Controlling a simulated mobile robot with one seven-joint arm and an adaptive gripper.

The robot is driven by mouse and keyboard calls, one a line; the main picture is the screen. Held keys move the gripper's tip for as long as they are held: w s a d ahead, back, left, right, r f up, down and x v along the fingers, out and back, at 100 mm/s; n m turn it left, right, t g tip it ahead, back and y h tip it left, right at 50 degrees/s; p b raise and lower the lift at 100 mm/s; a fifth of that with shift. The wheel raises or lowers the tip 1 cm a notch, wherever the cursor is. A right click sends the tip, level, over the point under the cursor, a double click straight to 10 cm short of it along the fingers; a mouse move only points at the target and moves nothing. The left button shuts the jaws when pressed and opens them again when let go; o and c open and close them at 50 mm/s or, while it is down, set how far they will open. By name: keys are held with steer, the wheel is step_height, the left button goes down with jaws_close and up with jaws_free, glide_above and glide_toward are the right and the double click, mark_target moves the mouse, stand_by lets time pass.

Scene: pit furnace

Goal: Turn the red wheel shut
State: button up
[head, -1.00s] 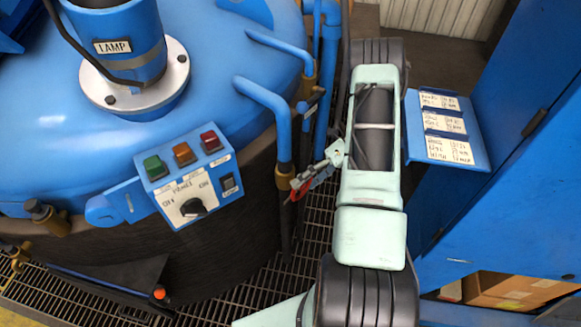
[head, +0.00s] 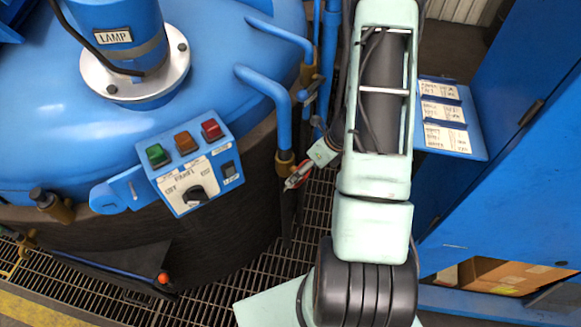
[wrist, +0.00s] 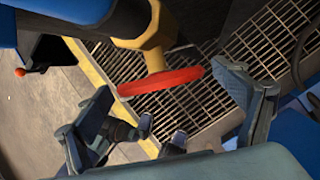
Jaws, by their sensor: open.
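The red wheel (wrist: 160,82) shows nearly edge-on in the wrist view, on a brass valve body (wrist: 140,35) above the floor grating. My gripper (wrist: 168,100) is open, with one finger to the lower left of the wheel and the other at its right end. The wheel lies across the space between the fingers; I cannot tell whether either finger touches it. In the head view only a small part of the red wheel (head: 299,176) shows, below a blue pipe and left of my arm. My gripper is mostly hidden there.
The blue furnace lid (head: 60,110) and its switch panel (head: 194,168) stand left of the wheel. Blue pipes (head: 280,100) rise close to it. A blue cabinet (head: 520,170) with a label shelf (head: 445,115) is on the right. Floor grating (head: 270,255) lies below.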

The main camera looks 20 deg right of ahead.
steer(key=shift+a+f+t+h+b, duration=0.15)
steer(key=shift+t+h+b, duration=0.2)
steer(key=shift+b, duration=0.9)
steer(key=shift+d+f+t+h+b, duration=0.15)
steer(key=shift+h+b, duration=0.3)
steer(key=shift+b, duration=0.8)
steer(key=shift+a+n+b, duration=0.15)
steer(key=shift+n+b, duration=0.15)
steer(key=shift+b, duration=0.25)
